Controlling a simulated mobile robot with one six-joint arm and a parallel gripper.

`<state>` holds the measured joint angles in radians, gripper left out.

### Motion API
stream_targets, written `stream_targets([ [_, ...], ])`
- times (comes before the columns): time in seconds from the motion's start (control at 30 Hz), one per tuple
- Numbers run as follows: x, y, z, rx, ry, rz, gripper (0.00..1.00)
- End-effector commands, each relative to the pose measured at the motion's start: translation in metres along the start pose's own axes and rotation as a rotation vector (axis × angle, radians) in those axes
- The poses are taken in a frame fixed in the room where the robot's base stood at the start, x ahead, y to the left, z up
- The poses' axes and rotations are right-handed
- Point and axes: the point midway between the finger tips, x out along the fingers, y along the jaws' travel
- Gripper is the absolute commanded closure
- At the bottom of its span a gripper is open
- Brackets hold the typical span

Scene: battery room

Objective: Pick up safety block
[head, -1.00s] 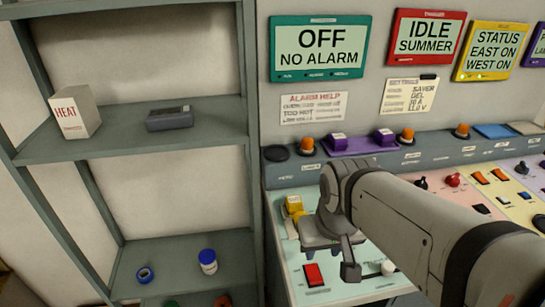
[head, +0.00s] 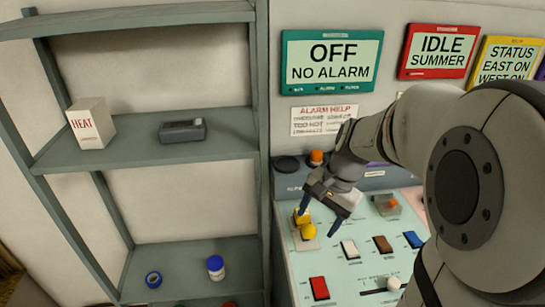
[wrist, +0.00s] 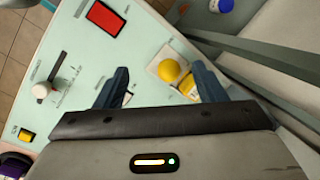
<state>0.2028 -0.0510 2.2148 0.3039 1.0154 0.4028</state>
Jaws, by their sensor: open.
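The yellow safety block (head: 300,216) sits on a pale plate on the mint-green console panel, with a rounded yellow knob (head: 309,231) right beside it. In the wrist view the block (wrist: 187,86) is partly hidden by my right-hand finger, and the knob (wrist: 170,71) shows between the fingers. My gripper (head: 320,217) is open and empty, pointing down over the panel close to the block. In the wrist view my gripper (wrist: 160,70) has its fingers apart, with the right-hand one overlapping the block. I cannot tell whether it touches.
A red rocker switch (head: 319,288) and a white knob (head: 394,283) are on the panel's near part. White, brown and blue switches (head: 382,244) lie right of my gripper. An orange button (head: 316,157) stands behind. A shelf unit (head: 265,120) rises close on the left.

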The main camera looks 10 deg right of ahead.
Motion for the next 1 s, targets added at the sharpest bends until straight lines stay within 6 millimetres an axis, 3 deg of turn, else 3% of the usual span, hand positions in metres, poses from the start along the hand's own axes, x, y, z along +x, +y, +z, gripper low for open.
stream_targets([
  [0.2,0.012,-0.029,-0.059,0.449,-0.174,-0.057,0.36],
  [0.43,0.027,-0.041,-0.099,0.737,-0.289,-0.085,0.36],
  [0.67,0.043,-0.046,-0.105,0.803,-0.318,-0.091,0.36],
  [1.0,0.085,-0.057,-0.099,0.802,-0.317,-0.088,0.36],
])
